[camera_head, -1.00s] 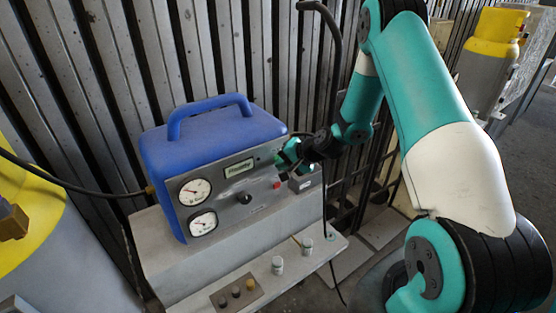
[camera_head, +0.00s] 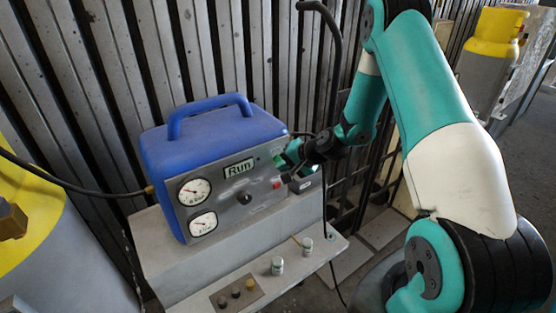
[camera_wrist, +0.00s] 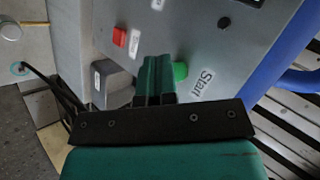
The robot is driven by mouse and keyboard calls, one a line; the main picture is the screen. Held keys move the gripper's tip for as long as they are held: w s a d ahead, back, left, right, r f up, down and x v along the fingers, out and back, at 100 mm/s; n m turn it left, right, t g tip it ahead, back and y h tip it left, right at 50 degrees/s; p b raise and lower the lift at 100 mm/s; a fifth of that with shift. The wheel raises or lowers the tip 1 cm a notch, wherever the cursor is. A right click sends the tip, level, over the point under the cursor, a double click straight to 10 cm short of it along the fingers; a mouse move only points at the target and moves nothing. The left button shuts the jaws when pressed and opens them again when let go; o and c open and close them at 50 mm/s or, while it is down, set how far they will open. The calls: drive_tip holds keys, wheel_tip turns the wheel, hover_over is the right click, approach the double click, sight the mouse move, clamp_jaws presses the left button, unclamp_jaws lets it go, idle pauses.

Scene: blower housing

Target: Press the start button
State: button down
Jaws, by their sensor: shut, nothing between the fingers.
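The blue machine (camera_head: 210,138) stands on a grey ledge, with a grey front panel that carries gauges and a display (camera_head: 239,169) reading "Run". In the wrist view the green start button (camera_wrist: 181,71) sits beside a "Start" label (camera_wrist: 203,81). My gripper (camera_wrist: 155,62) is shut and empty, its teal fingers just left of the green button in that view and partly covering it. I cannot tell whether they touch it. In the head view my gripper (camera_head: 287,162) is at the right end of the panel and hides the start button.
A red button (camera_wrist: 119,37) is close to my fingers, with a dark grey box (camera_wrist: 111,83) below it. Two small knobs (camera_head: 277,265) and a button plate (camera_head: 237,293) are on the lower shelf. A cable hangs at the right.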

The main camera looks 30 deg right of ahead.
drive_tip(key=s+b, duration=0.1)
drive_tip(key=s, duration=0.5)
drive_tip(key=shift+d, duration=0.15)
idle(0.8)
drive_tip(key=s+a+r+n+g+y+b, duration=0.1)
drive_tip(key=s+a+r+n+g, duration=0.15)
drive_tip(key=a+r+n, duration=0.4)
drive_tip(key=s+a+r+n+g+y+b, duration=0.2)
drive_tip(key=s+a+r+n, duration=0.15)
drive_tip(key=a, duration=0.65)
drive_tip(key=s+a+r+n+g+h+b, duration=0.1)
drive_tip(key=s+a+r+n+g, duration=0.1)
drive_tip(key=s, duration=0.7)
drive_tip(key=s+a+r+n+g+h+b, duration=0.1)
drive_tip(key=s+a+r+n, duration=0.4)
drive_tip(key=s, duration=0.5)
drive_tip(key=shift+a+r+n+g+h, duration=0.2)
drive_tip(key=shift+n+g+h, duration=0.25)
drive_tip(key=shift+g, duration=0.2)
